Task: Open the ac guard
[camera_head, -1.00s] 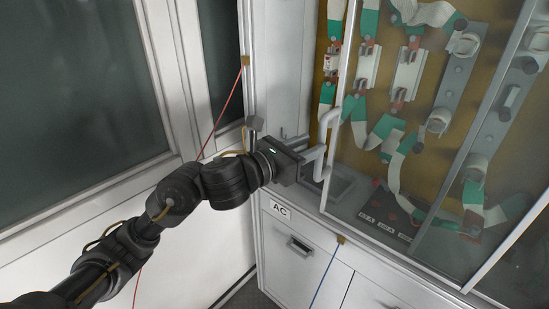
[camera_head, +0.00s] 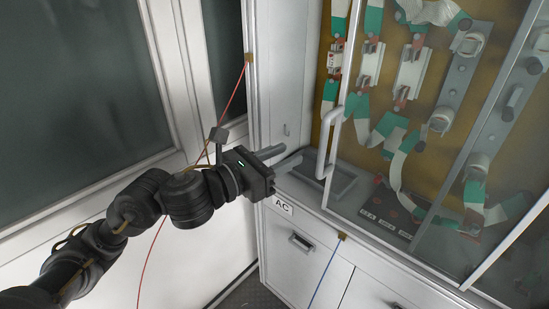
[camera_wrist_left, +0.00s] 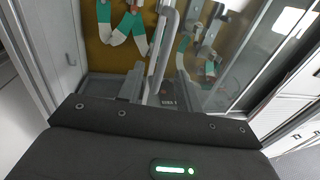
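The AC guard (camera_head: 400,195) is a clear framed panel in front of the cabinet marked AC in the head view. Its upright bar handle (camera_head: 325,145) is near its left edge. In the left wrist view the handle (camera_wrist_left: 163,50) shows between the two fingers. My left gripper (camera_head: 281,160) is to the left of the handle, apart from it, with its fingers pointing toward the cabinet. Its fingers are spread and empty in the left wrist view (camera_wrist_left: 158,88). In the head view one finger shows clearly. My right gripper is not in view.
Behind the guard are fuse holders (camera_head: 411,70) and green-white straps (camera_head: 390,128) on a yellow board. A strip of board left of the guard's edge is uncovered. Drawers (camera_head: 300,242) are below. A red cord (camera_head: 232,95) hangs at the left, a blue one (camera_head: 325,272) below.

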